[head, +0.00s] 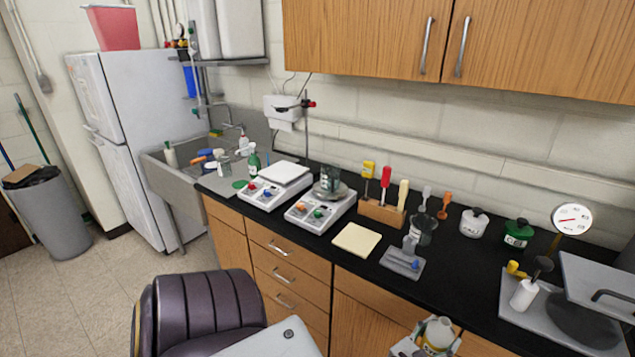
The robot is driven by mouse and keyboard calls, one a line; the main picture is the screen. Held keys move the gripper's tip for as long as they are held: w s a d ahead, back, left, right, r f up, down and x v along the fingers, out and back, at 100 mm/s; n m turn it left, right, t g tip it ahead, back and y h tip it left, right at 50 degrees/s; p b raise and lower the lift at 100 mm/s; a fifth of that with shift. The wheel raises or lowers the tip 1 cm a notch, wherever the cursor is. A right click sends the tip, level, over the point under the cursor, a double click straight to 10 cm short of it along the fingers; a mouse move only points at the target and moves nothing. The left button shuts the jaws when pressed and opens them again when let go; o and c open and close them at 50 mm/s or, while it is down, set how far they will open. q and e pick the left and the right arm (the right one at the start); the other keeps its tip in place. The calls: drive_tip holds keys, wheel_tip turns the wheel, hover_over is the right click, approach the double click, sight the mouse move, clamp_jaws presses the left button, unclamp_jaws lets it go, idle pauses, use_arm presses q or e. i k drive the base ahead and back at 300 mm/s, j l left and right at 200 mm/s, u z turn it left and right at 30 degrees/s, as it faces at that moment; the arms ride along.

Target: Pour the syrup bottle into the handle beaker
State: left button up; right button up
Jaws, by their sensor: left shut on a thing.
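My left gripper (433,345) is at the bottom edge, in front of the counter's cabinet doors. It is shut on a pale bottle (440,332) with a yellowish part, seen from above and cut off by the frame; I take it for the syrup bottle, but no label is readable. A clear glass beaker (330,182) stands on the right-hand of two white bench devices, well up and left of the gripper. It may be the handle beaker; its handle is too small to make out. My right gripper is not in view.
The black counter (455,275) holds a yellow pad (357,240), a grey tray (403,263), a tool block (382,213) and a glass jar (424,230). A green bottle (254,160) stands near the sink. A purple chair (205,305) is in front.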

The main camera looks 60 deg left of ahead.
sight(331, 172)
drive_tip(key=u, duration=1.35)
